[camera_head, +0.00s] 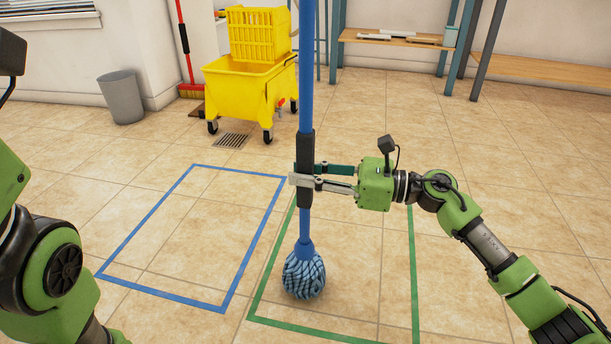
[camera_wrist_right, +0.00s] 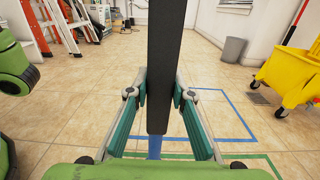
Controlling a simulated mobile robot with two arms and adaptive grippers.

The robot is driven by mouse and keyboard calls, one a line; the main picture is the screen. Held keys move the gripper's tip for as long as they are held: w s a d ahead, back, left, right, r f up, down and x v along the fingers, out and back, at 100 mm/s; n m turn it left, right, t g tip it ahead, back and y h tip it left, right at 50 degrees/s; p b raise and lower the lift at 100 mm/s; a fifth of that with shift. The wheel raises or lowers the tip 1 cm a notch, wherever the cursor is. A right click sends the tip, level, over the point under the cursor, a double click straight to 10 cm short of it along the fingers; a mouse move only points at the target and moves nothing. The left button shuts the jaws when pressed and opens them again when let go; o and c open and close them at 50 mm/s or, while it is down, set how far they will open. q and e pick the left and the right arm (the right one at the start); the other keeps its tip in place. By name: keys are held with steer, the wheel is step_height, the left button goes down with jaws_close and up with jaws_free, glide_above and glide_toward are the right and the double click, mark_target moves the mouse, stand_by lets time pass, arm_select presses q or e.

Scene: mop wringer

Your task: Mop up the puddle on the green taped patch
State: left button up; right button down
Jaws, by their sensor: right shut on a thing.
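The mop (camera_head: 304,275) has a blue pole, a black grip sleeve and a blue stringy head. My right gripper (camera_head: 304,180) is shut on the black sleeve; the wrist view shows the sleeve (camera_wrist_right: 164,60) between its two fingers (camera_wrist_right: 159,95). The pole stands nearly upright. The head appears over the left part of the green taped patch (camera_head: 414,270); I cannot tell if it touches the floor. No puddle can be made out on the tiles. My left arm shows at the left edge, but its gripper is out of view.
A blue taped rectangle (camera_head: 150,292) lies left of the green one. A yellow wringer bucket (camera_head: 240,95) on wheels stands behind, near a floor drain (camera_head: 231,141). A grey bin (camera_head: 122,98), a red broom (camera_head: 184,60) and shelving (camera_head: 400,42) line the back. Floor around the patch is clear.

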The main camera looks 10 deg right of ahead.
mark_target(314, 139)
step_height(314, 139, up, 8)
steer(key=p, duration=0.5)
